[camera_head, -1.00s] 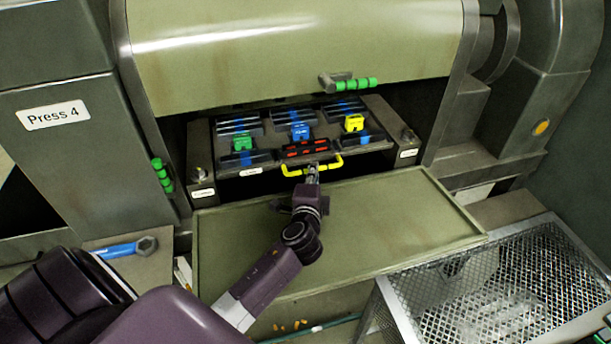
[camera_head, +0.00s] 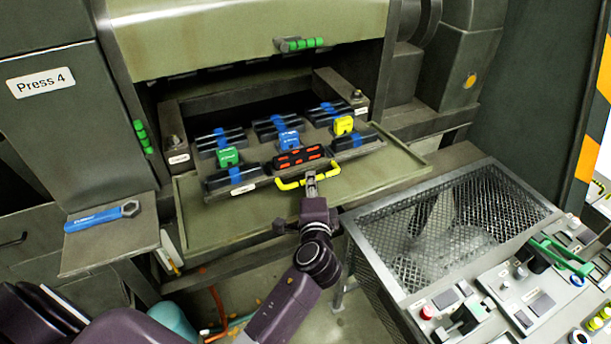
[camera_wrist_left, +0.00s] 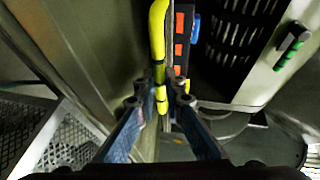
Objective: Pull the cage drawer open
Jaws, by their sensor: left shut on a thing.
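The cage drawer (camera_head: 225,188) is a dark slide-out tray with black bars, blue strips and coloured blocks on it. It sticks out of the press opening, over the green tray. Its yellow handle (camera_head: 292,183) is on the front edge, and also shows in the left wrist view (camera_wrist_left: 157,40). My left gripper (camera_head: 310,181) is shut on the yellow handle near its right part. In the left wrist view its two fingers (camera_wrist_left: 160,97) stand on either side of the yellow bar. My right gripper is not in view.
The green tray (camera_head: 215,228) lies under the drawer. A mesh bin (camera_head: 440,220) stands to the right, beside a control panel (camera_head: 525,290). A blue wrench (camera_head: 100,216) lies on a shelf at left. The press cover (camera_head: 240,35) is raised above.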

